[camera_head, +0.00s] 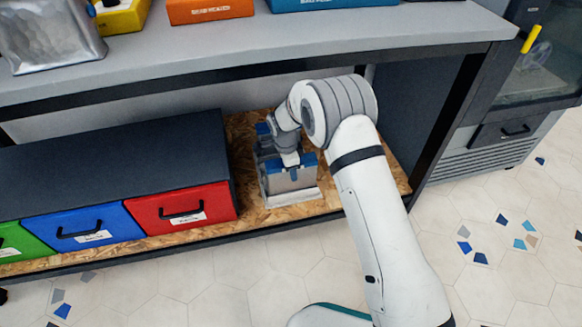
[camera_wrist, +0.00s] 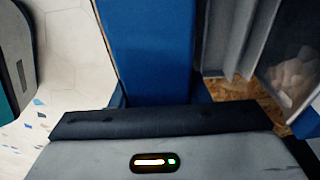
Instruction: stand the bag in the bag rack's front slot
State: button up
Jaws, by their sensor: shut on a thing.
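My gripper (camera_head: 290,164) reaches down at a grey rack with a pale base (camera_head: 292,199) on the lower shelf. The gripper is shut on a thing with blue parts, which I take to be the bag. A broad blue surface (camera_wrist: 150,50) fills the middle of the wrist view, directly beyond the gripper body. Blue edges also show beside the gripper in the head view. Grey upright panels (camera_wrist: 245,40) stand to its right in the wrist view. My gripper hides much of the bag and rack, so I cannot tell which slot it is over or how deep it sits.
Red (camera_head: 180,207), blue (camera_head: 85,235) and green drawers stand left of the rack. The worktop (camera_head: 250,50) overhangs the shelf, carrying a silver bag (camera_head: 48,35) and coloured boxes. A dark side panel (camera_head: 415,110) lies right. Bare chipboard (camera_head: 325,205) shows by the rack.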

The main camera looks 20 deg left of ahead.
jog(key=o, duration=1)
jog(key=shift+o, duration=0.2)
jog(key=shift+r, duration=0.1)
